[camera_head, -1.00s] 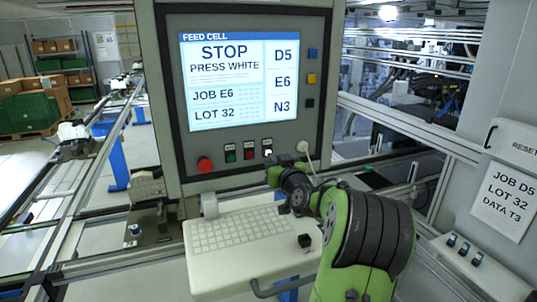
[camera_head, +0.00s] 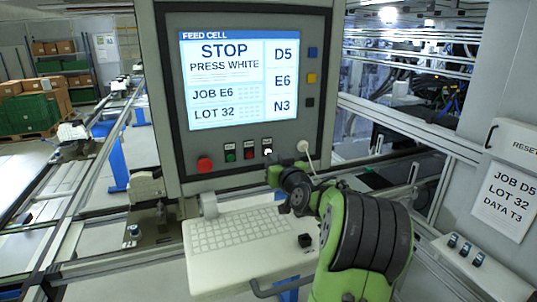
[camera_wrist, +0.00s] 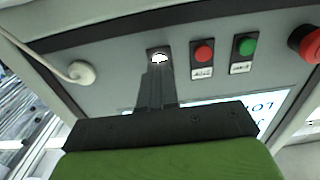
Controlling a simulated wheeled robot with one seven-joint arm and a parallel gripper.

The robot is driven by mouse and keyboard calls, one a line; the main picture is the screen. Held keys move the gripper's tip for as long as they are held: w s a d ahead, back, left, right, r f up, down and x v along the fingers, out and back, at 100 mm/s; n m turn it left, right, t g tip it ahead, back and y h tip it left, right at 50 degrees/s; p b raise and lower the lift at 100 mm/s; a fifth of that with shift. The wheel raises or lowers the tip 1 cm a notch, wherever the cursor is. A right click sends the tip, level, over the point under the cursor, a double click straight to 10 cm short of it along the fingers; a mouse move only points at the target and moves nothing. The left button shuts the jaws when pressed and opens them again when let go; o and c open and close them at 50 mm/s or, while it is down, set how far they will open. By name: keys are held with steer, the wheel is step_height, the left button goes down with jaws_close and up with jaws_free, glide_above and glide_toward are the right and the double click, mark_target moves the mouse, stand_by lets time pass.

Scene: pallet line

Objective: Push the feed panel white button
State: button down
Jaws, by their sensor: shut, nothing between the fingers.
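The feed panel (camera_head: 325,100) stands upright with a lit screen (camera_head: 225,82) reading "STOP PRESS WHITE". The white button (camera_head: 268,153) is at the right end of the small button row below the screen. It also shows bright in the wrist view (camera_wrist: 159,57). My gripper (camera_head: 272,170) is shut and empty, close in front of and just below the white button. In the wrist view its fingers (camera_wrist: 157,72) reach up to the button's lower edge. I cannot tell whether they touch it.
A red button (camera_head: 249,154), a green button (camera_head: 230,156) and a larger red knob (camera_head: 205,165) sit left of the white one. A pale plug with a cable (camera_head: 303,147) is to its right. A keyboard shelf (camera_head: 240,275) juts out below.

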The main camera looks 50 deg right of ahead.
steer(key=shift+x, duration=1)
stand_by(0.5)
steer(key=shift+b+v, duration=1.75)
steer(key=shift+v, duration=0.75)
